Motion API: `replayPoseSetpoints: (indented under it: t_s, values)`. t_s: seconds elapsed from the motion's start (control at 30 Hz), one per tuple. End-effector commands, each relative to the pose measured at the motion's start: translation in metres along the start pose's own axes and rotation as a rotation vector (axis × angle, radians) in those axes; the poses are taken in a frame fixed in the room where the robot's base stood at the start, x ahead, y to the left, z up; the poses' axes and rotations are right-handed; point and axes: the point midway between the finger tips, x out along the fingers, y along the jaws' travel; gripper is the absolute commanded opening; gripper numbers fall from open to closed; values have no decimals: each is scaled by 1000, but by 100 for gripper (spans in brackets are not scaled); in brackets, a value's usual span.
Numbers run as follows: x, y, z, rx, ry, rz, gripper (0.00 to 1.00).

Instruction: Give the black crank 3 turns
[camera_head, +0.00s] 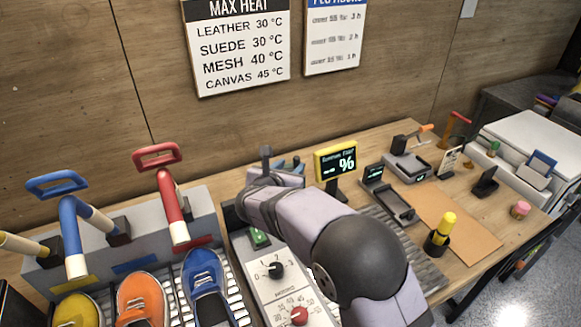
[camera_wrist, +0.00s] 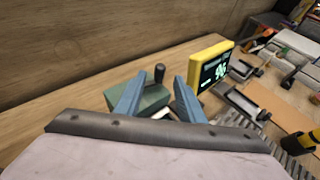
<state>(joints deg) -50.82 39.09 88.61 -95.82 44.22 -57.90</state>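The black crank's upright handle (camera_wrist: 159,74) stands on a grey-green box (camera_wrist: 152,97) in the wrist view. A dark upright post (camera_head: 266,153), likely the same handle, shows above my arm in the head view; my arm hides most of the box there. My gripper (camera_wrist: 160,79) is open, its two blue fingers spread, with nothing held. In the wrist view the handle appears between the fingertips, touching neither; its depth relative to them is hard to tell. In the head view the fingers (camera_head: 290,165) are mostly hidden behind the wrist.
A yellow-framed display (camera_head: 336,162) stands just right of the gripper. A control panel (camera_head: 262,290) with a black and a red knob lies below my arm. Sneakers and coloured-handled levers (camera_head: 172,195) are at left. The wooden wall (camera_head: 140,100) rises behind.

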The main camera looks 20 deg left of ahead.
Motion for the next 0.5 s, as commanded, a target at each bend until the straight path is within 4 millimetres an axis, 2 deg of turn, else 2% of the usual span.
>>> replayPoseSetpoints:
  t_s: [0.27, 0.37, 0.5]
  values:
    - [-1, -5, 3, 98, 67, -33, 36]
    - [-4, -5, 3, 186, 133, -51, 36]
    - [-14, 4, 5, 344, 254, -52, 36]
